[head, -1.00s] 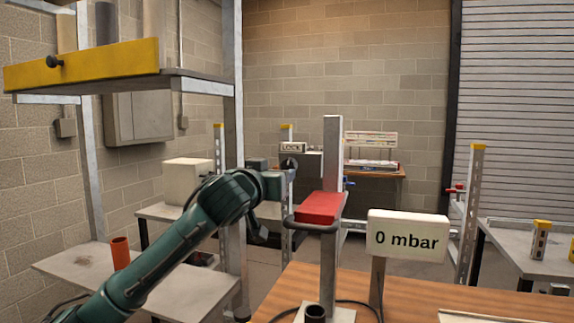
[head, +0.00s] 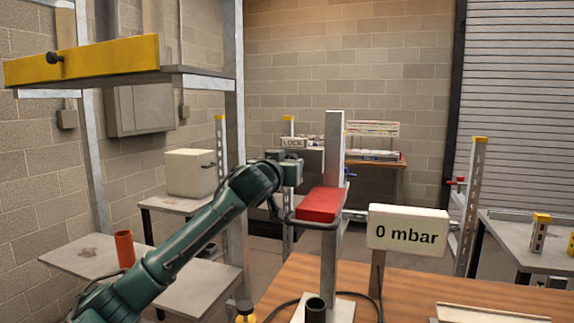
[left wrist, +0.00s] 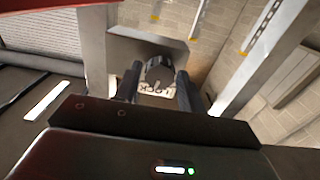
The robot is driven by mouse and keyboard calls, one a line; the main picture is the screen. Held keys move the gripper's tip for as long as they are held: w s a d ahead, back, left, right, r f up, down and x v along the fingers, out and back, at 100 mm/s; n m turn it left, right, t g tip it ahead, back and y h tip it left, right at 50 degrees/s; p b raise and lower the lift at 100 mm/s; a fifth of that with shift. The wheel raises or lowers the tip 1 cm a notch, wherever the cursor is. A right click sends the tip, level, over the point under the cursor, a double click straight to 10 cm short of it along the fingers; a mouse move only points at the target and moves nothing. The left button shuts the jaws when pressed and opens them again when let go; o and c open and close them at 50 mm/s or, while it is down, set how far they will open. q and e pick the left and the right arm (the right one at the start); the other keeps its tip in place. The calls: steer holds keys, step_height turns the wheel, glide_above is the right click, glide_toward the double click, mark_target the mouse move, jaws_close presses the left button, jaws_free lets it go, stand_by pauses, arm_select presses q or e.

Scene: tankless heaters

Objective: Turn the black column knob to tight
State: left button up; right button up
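The black column knob (left wrist: 158,68) shows in the left wrist view on a grey metal block, with a LOCK plate (left wrist: 157,89) just below it in that picture. My left gripper (left wrist: 160,75) is open, with one dark finger on each side of the knob; I cannot tell whether either touches it. In the head view my left gripper (head: 290,170) is beside the upright metal column (head: 334,150), and the knob is hidden. The LOCK plate (head: 292,143) shows there just above the gripper. My right gripper is not in view.
A red platform (head: 318,205) with a dark rim juts from the column close to my left forearm. A sign reading 0 mbar (head: 408,230) stands on the wooden table (head: 450,290). A yellow-edged shelf (head: 85,62) hangs at upper left.

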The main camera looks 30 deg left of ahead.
arm_select(q)
steer(key=c, duration=0.6)
steer(key=shift+c, duration=0.2)
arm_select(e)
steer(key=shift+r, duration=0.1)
